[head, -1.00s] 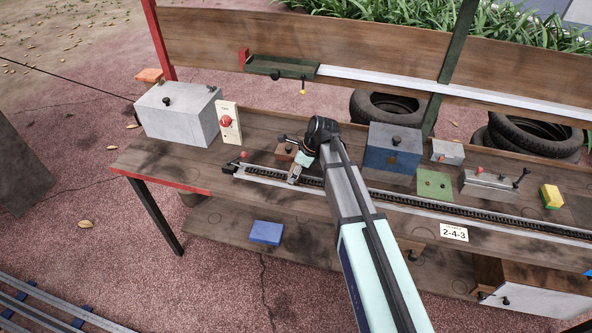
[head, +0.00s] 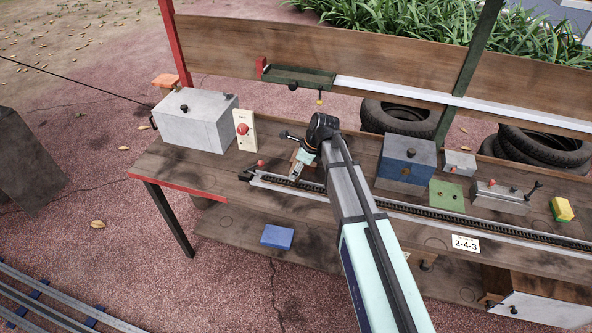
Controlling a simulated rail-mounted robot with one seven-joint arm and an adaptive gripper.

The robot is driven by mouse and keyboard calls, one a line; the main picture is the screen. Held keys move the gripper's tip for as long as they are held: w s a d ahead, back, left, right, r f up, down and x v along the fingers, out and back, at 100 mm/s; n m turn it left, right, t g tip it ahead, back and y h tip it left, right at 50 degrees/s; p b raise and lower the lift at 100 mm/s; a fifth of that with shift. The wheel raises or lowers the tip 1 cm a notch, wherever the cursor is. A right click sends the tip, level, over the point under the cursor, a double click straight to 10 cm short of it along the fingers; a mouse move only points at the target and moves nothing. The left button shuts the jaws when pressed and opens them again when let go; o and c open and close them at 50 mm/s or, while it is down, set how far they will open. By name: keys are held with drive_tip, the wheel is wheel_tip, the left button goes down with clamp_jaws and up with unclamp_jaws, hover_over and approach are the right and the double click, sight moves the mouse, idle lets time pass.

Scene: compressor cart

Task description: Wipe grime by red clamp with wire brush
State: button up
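My gripper (head: 297,176) points down at the wooden bench (head: 225,178), just behind the dark toothed rail. My wrist and forearm hide part of the bench there. The fingers are too small to show whether they are open or holding anything. Dark smudges mark the bench. I cannot make out a wire brush.
A grey box (head: 195,125) and a cream panel with a red button (head: 243,130) stand left. A blue box (head: 405,160), a green plate (head: 447,195) and a yellow-green block (head: 563,209) lie right. A blue block (head: 278,237) is on the lower shelf.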

drive_tip(key=shift+r+p, duration=1.05)
drive_tip(key=shift+r, duration=0.85)
drive_tip(key=shift+d, duration=0.15)
